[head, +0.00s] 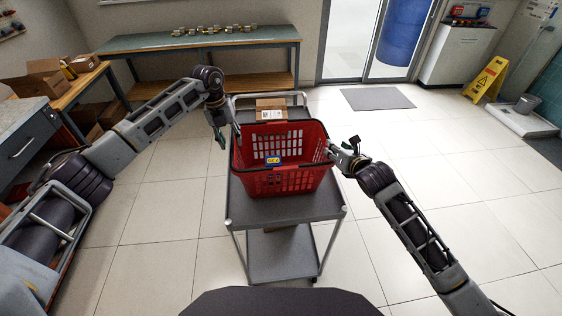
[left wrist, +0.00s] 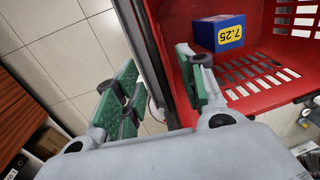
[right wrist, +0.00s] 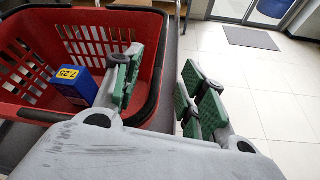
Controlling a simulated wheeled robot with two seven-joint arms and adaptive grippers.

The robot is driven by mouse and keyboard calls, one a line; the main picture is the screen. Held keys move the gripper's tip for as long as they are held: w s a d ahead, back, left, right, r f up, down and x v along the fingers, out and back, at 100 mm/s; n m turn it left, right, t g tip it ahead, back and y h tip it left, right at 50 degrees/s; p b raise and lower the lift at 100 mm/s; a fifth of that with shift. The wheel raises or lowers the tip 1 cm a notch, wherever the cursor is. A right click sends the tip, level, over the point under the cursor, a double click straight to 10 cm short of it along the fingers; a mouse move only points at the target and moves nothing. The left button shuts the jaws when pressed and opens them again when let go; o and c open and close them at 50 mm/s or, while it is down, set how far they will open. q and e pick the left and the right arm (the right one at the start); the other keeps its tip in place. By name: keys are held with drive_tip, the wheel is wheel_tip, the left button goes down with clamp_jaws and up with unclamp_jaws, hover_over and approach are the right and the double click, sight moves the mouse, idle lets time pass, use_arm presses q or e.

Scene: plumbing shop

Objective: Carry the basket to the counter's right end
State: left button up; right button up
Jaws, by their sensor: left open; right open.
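The red basket (head: 310,180) stands on a grey cart (head: 240,208) in front of me. A blue box with a yellow 7.25 label (left wrist: 217,33) lies inside it. My left gripper (head: 228,137) is open at the basket's left side. In the left wrist view its fingers (left wrist: 158,88) stand on either side of the rim, one inside the basket, one outside. My right gripper (head: 332,152) is open at the right side. In the right wrist view its fingers (right wrist: 163,90) also straddle the rim. Whether any finger touches the basket I cannot tell.
A long green-topped counter (head: 140,42) with several brass fittings stands at the back wall. A cardboard box (head: 271,108) sits on the cart behind the basket. Workbenches with cartons line the left. A yellow floor sign (head: 485,80) stands at the right.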

use_arm(q)
drive_tip(key=shift+d+f, duration=0.15)
drive_tip(key=shift+f, duration=1.05)
drive_tip(key=shift+d+f, duration=0.15)
drive_tip(key=shift+f, duration=1.05)
use_arm(e)
drive_tip(key=shift+x, duration=2.45)
use_arm(q)
clamp_jaws()
use_arm(e)
clamp_jaws()
use_arm(q)
drive_tip(key=shift+w, duration=0.1)
